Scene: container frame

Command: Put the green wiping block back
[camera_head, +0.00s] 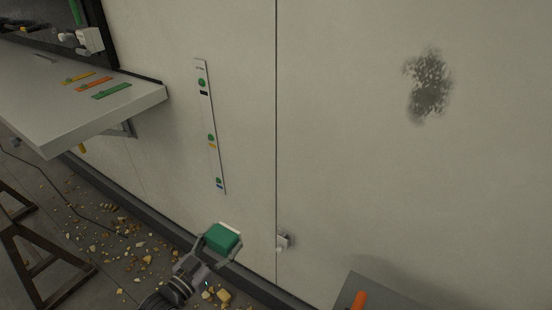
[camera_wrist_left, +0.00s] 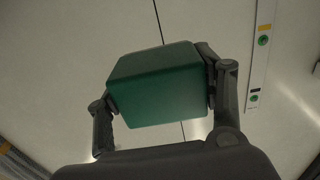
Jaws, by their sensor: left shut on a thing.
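The green wiping block (camera_head: 222,238) is held in my left gripper (camera_head: 220,243), low in front of the pale wall panels. A pale strip shows along its far edge. In the left wrist view the block (camera_wrist_left: 158,85) sits between both fingers of the left gripper (camera_wrist_left: 160,92), which is shut on it. The block appears clear of the wall, though the exact gap cannot be told. My right gripper is not in view.
A shelf (camera_head: 60,105) with coloured strips juts out at left. A labelled strip (camera_head: 210,135) is on the wall. A dark smudge (camera_head: 429,86) marks the right panel. A grey surface with an orange item (camera_head: 359,300) is at bottom right. Rubble (camera_head: 110,235) litters the floor.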

